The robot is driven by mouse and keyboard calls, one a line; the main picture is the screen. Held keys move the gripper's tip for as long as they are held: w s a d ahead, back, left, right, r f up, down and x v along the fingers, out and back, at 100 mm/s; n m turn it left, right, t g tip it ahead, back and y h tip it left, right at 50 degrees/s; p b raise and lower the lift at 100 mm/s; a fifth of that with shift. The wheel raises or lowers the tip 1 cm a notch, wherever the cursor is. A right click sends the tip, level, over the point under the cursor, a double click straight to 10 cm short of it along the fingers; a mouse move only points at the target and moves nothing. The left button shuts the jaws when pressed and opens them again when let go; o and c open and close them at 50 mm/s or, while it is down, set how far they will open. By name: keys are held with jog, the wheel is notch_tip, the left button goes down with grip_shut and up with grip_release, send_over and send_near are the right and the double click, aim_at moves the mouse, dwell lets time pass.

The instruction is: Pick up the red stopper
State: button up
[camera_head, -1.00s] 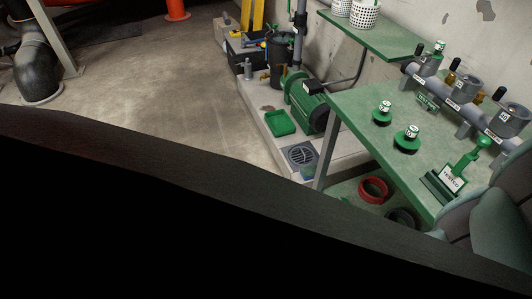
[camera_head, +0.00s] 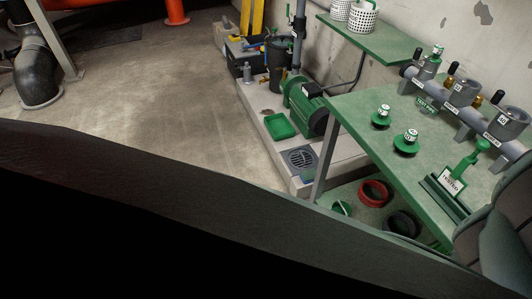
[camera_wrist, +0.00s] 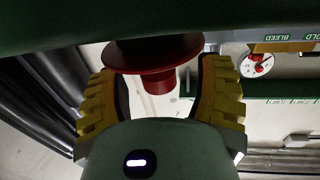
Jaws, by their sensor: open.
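The red stopper (camera_wrist: 152,57) shows in the wrist view as a wide red disc with a narrower red stem below it. A dark round part sits above the disc, and I cannot tell whether it belongs to the stopper. My gripper (camera_wrist: 160,82) is open, with its yellow ribbed fingers on the left and right of the stopper. The right finger looks close to the disc's edge; I cannot tell whether they touch. I cannot make out the stopper or my gripper in the head view.
A green table (camera_head: 363,125) holds two green stoppers (camera_head: 404,143), a grey pipe manifold (camera_head: 450,92) and a labelled green stand (camera_head: 452,183). A red ring (camera_head: 374,193) lies beneath it. A gauge (camera_wrist: 258,64) is at the wrist view's upper right. The floor at left is largely clear.

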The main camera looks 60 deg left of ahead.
jog(key=shift+f, duration=0.1)
grip_shut()
dwell(0.6)
